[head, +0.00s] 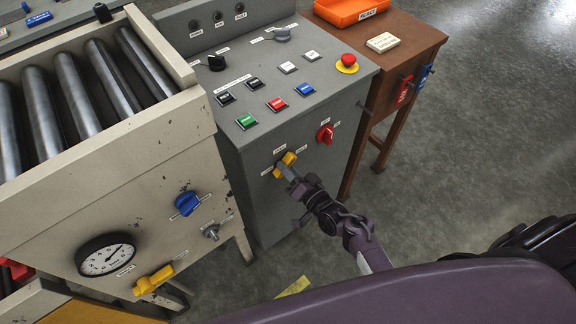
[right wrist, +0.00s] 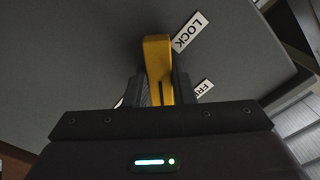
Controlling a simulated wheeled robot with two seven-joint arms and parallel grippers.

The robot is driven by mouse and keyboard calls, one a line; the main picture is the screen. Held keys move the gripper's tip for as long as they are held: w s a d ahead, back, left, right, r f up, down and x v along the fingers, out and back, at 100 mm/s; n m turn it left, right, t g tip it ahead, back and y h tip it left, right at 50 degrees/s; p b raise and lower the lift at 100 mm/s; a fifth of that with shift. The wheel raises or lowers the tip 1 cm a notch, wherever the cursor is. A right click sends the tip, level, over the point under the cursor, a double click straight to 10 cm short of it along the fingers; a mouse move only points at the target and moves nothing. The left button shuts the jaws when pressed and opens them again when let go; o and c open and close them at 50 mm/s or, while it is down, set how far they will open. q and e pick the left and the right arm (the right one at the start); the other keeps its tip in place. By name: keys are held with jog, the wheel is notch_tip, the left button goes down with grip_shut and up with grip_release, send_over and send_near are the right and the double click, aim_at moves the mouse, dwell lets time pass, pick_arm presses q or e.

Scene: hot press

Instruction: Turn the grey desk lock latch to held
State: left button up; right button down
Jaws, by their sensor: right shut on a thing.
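The lock latch (head: 289,158) is a yellow handle on the front face of the grey desk (head: 262,196). Small white labels sit around it, too small to read in the head view. My right gripper (head: 288,171) is shut on the latch from the front. In the right wrist view the yellow latch (right wrist: 157,62) stands between the two dark fingers of the gripper (right wrist: 160,90). A LOCK label (right wrist: 190,31) is beside its upper end, and a partly hidden label starting "FR" is at its lower right. My left gripper is not in view.
A red knob (head: 325,134) sits right of the latch on the same face. Buttons and a red emergency stop (head: 347,62) are on the desk top. A beige roller machine (head: 150,150) stands left, a brown table (head: 400,50) right. Grey floor is open at right.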

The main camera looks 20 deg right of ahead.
jog(key=shift+f+m+p, duration=0.1)
jog(key=shift+m+p, duration=1.3)
jog(key=shift+m, duration=2.9)
jog(key=c, duration=1.2)
grip_release()
jog(key=shift+s+d, duration=0.1)
jog(key=v, duration=0.7)
jog(key=shift+s, duration=0.3)
jog(key=shift+d, duration=0.1)
